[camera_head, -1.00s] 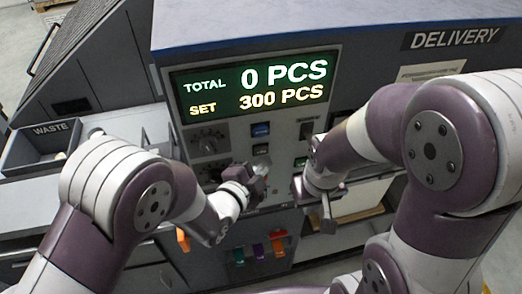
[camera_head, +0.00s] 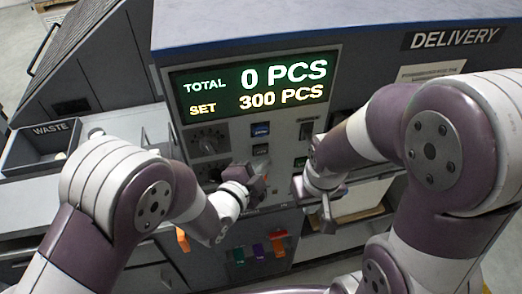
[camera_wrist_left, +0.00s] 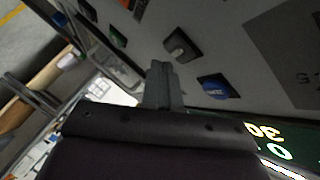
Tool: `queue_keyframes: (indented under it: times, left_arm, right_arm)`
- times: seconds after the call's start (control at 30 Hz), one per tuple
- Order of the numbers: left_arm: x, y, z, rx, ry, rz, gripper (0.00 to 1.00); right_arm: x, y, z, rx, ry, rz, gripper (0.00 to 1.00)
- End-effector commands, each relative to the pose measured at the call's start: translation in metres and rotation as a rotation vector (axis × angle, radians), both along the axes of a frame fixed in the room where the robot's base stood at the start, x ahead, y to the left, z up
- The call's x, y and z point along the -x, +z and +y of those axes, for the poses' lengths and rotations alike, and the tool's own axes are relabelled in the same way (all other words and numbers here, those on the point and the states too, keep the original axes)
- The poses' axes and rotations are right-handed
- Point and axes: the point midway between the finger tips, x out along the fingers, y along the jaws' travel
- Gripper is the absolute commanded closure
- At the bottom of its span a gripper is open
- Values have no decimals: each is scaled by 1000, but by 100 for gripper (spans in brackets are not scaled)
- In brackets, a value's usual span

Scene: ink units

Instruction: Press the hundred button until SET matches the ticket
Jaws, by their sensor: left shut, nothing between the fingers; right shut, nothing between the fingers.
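The counter display (camera_head: 252,86) on the grey panel reads TOTAL 0 PCS and SET 300 PCS. Below it are a blue button (camera_head: 261,129) and a dark button (camera_head: 261,150). In the left wrist view the blue button (camera_wrist_left: 216,88) and the dark one (camera_wrist_left: 182,46) lie near my left fingertips. Their lettering is too small to read, so I cannot tell which is the hundred button. My left gripper (camera_head: 259,184) is shut and empty, close to the panel below these buttons. My right gripper (camera_head: 327,212) is shut and empty, lower right. I cannot make out a ticket.
Two dials (camera_head: 208,141) sit on the panel's left side. A WASTE bin (camera_head: 38,151) is at left. A paper notice (camera_head: 430,71) is under the DELIVERY sign (camera_head: 450,38); its text is unreadable.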

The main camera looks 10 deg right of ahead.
Motion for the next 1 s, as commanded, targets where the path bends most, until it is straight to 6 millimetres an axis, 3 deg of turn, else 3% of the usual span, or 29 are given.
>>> queue_keyframes:
  times: [1.0]
  left_arm:
    - [-13, 0, 1, 0, 1, 0, 100]
  right_arm:
    - [0, -7, 0, 0, 0, 0, 100]
